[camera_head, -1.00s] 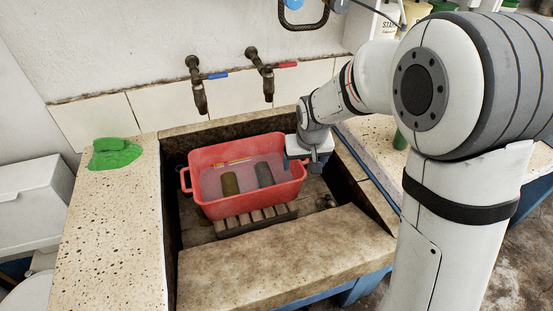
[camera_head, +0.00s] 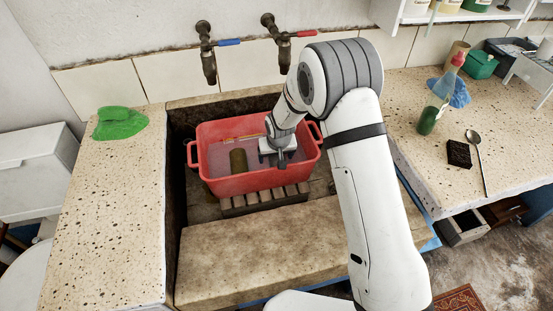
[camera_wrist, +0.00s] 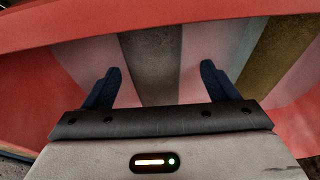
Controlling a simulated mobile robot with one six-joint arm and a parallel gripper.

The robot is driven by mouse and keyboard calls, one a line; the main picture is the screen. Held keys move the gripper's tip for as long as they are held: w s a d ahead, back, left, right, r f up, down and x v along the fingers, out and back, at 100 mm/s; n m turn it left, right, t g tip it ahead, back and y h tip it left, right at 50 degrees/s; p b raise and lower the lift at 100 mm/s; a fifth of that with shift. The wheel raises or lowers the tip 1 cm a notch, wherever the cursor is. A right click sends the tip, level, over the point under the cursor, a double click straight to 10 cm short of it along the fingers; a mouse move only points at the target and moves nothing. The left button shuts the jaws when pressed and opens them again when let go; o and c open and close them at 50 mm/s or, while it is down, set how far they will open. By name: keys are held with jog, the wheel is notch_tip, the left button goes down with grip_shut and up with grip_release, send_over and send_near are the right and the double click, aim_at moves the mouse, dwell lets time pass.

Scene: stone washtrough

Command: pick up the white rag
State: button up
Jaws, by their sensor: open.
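I cannot make out a white rag in either view. My gripper (camera_head: 279,160) is over the right half of the red tub (camera_head: 250,183), pointing down with its fingers apart. In the wrist view my gripper (camera_wrist: 160,85) is open, with nothing held between its blue fingers. A dark grey roll or strip (camera_wrist: 152,60) lies beyond and between the fingers. An olive-brown one (camera_wrist: 275,62) is to its right; it also shows in the head view (camera_head: 238,160). The pale tub bottom shows around them. My arm and gripper hide part of the tub's inside.
The tub stands on a slatted rack (camera_head: 265,199) in the stone trough, under two taps (camera_head: 208,65). A green cloth (camera_head: 120,122) lies on the left ledge. The right counter holds a spray bottle (camera_head: 430,118), a blue cloth (camera_head: 460,95), a dark block (camera_head: 459,154) and a spoon (camera_head: 474,140).

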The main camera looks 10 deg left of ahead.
jog(key=shift+x, duration=1.45)
jog(key=shift+w+d, duration=0.1)
jog(key=shift+d, duration=0.05)
jog(key=shift+c, duration=0.2)
jog(key=c, duration=1.1)
